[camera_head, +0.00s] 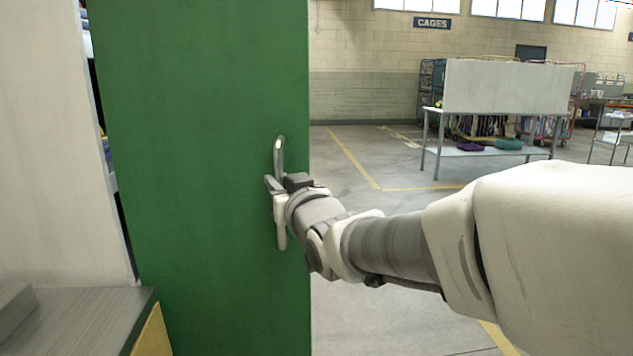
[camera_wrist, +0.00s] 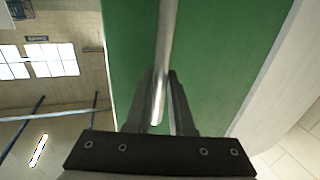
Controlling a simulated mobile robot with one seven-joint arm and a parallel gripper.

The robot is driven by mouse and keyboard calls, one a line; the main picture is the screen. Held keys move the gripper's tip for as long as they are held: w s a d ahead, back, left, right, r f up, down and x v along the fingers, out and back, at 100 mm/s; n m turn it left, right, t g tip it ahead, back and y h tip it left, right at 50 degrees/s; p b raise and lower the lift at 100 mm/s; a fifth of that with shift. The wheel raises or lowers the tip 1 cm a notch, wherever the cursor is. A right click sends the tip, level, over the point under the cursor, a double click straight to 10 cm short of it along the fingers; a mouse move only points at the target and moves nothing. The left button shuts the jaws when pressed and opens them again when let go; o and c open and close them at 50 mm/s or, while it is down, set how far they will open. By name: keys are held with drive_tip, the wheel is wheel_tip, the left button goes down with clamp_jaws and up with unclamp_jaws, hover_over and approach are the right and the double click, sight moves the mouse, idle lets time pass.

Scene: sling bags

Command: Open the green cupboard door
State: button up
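The green cupboard door (camera_head: 195,200) stands tall at the left of the head view, and its green face (camera_wrist: 220,70) fills the middle of the wrist view. A vertical metal handle (camera_head: 279,147) is near the door's right edge; it also shows in the wrist view (camera_wrist: 167,40). My gripper (camera_head: 275,187) is at the handle, with one finger on each side of the bar. In the wrist view the gripper (camera_wrist: 162,88) looks closed on the bar. A narrow dark gap runs along the door's left edge, with bits of stored items behind it.
A pale panel (camera_head: 55,150) and a grey worktop (camera_head: 75,318) are left of the door. Open concrete floor (camera_head: 350,240) lies to the right, behind my arm. A metal table (camera_head: 480,153) and wheeled cages (camera_head: 432,85) stand farther back.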

drive_tip(key=o, duration=0.4)
drive_tip(key=shift+s+a+r, duration=0.1)
drive_tip(key=shift+s+a, duration=0.05)
drive_tip(key=shift+a, duration=0.3)
drive_tip(key=shift+o, duration=0.2)
drive_tip(key=shift+d, duration=0.15)
drive_tip(key=v, duration=1.7)
drive_tip(key=shift+s+d, duration=0.15)
